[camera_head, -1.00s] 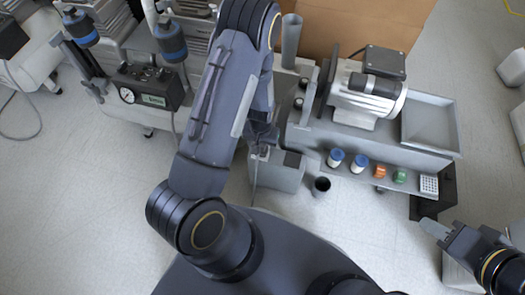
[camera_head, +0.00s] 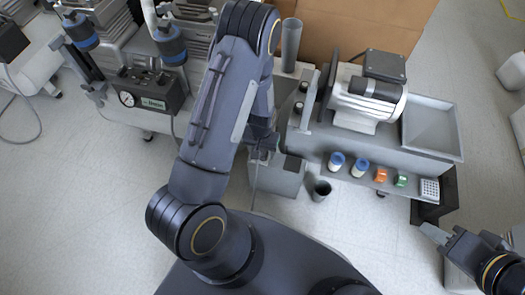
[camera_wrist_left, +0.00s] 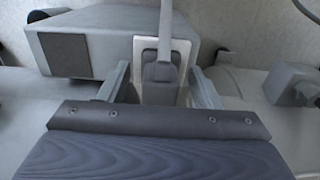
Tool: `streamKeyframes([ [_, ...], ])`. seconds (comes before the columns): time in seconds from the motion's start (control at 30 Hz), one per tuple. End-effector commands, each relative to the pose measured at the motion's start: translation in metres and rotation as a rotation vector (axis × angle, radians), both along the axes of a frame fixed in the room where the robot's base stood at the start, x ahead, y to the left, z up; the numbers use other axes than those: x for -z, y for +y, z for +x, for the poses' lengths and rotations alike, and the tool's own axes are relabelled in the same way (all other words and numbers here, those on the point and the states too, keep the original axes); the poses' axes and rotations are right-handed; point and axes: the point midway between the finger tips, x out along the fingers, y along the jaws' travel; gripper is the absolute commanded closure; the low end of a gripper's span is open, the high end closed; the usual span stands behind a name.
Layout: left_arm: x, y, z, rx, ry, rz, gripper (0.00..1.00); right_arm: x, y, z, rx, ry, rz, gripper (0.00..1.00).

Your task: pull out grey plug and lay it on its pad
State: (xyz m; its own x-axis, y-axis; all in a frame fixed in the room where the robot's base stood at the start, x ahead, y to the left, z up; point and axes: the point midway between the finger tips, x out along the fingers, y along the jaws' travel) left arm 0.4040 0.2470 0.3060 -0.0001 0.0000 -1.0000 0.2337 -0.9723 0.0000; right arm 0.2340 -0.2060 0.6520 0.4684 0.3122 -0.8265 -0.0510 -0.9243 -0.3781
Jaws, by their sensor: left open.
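The grey plug (camera_wrist_left: 160,72) sits upright in a pale metal socket plate (camera_wrist_left: 180,45) on the grey box, its cord running up out of the left wrist view. My left gripper (camera_wrist_left: 160,88) is open, with one finger on each side of the plug and a gap to each. In the head view my left gripper (camera_head: 264,146) is over the grey box (camera_head: 280,178) and hides the plug. A dark square pad (camera_wrist_left: 68,54) lies on the box's top, left of the plug in the wrist view. My right gripper (camera_head: 434,233) is at the lower right, away from the box; its jaw opening is unclear.
A bench (camera_head: 375,150) with a motor (camera_head: 368,98), blue-capped jars and orange and green pieces stands right of the box. A dark cup (camera_head: 321,190) is on the floor beside the box. A gauge unit (camera_head: 150,98) is at left.

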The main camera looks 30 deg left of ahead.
Motion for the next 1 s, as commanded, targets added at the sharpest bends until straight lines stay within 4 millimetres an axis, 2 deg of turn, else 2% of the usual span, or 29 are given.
streamKeyframes([
  [0.23, 0.0, 0.0, 0.0, 0.0, 0.0, 0.0, 0.42, 0.0004, 0.0, 0.0, 0.0, 0.0, 0.0, 0.64],
  [0.67, 0.0, 0.0, 0.0, 0.0, 0.0, 0.0, 0.98, 0.0004, 0.0, 0.0, 0.0, 0.0, 0.0, 0.64],
  [1.0, -0.0078, 0.0, 0.0001, 0.0, 0.0, 0.0, 1.0, -0.006, 0.0, 0.0, 0.0, 0.0, 0.0, 0.64],
])
